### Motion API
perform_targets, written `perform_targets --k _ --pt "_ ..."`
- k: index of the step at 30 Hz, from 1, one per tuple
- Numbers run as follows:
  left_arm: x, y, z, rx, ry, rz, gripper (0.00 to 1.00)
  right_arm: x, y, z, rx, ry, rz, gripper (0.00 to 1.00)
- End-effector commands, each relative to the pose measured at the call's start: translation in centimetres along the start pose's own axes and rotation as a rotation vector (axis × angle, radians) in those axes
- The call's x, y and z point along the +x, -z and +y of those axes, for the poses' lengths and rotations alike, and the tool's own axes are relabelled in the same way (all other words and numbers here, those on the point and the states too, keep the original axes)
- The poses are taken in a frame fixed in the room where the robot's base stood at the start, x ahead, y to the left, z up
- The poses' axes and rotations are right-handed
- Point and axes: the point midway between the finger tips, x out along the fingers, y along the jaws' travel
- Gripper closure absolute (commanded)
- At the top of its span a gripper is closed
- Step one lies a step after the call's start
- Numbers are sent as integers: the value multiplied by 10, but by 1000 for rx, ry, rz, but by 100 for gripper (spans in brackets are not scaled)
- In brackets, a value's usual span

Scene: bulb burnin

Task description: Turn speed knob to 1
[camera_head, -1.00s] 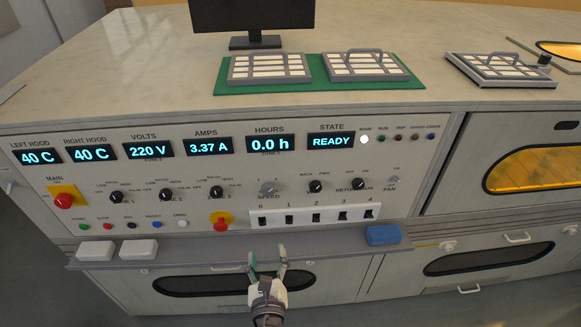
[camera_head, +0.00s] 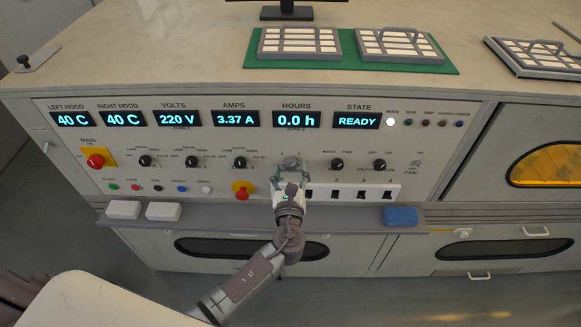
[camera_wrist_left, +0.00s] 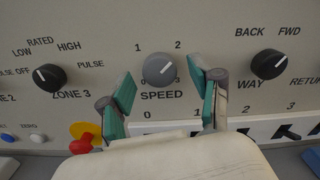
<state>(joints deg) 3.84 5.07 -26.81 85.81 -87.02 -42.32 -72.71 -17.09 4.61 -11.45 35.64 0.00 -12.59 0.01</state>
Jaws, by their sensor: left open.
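The speed knob (camera_wrist_left: 159,70) is a round grey knob on the panel, with the numbers 1 and 2 above it and the word SPEED below. Its white pointer line slants toward the upper right, toward the 2. It also shows in the head view (camera_head: 291,163). My left gripper (camera_wrist_left: 166,92) is open, its green-padded fingers on either side of the knob with gaps on both sides. In the head view the left gripper (camera_head: 290,182) is in front of the panel just below the knob and covers the SPEED label. My right gripper is not in view.
The zone 3 knob (camera_wrist_left: 49,77) is to the left and the back/forward knob (camera_wrist_left: 268,64) to the right. A red knob on yellow (camera_head: 243,190) and a row of switches (camera_head: 362,193) lie near the gripper. A ledge (camera_head: 340,222) runs below, with a blue block (camera_head: 400,216).

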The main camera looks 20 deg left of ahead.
Motion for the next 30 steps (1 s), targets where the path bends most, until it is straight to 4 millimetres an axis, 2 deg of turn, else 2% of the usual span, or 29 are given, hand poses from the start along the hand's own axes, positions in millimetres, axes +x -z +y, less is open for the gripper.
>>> perform_targets --k 11,22,30 --pt "6 0 0 -1 -1 0 36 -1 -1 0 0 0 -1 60" --pt "6 0 0 0 0 0 96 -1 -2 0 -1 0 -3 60" --pt "6 1 0 -31 0 0 96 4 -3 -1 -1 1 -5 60"
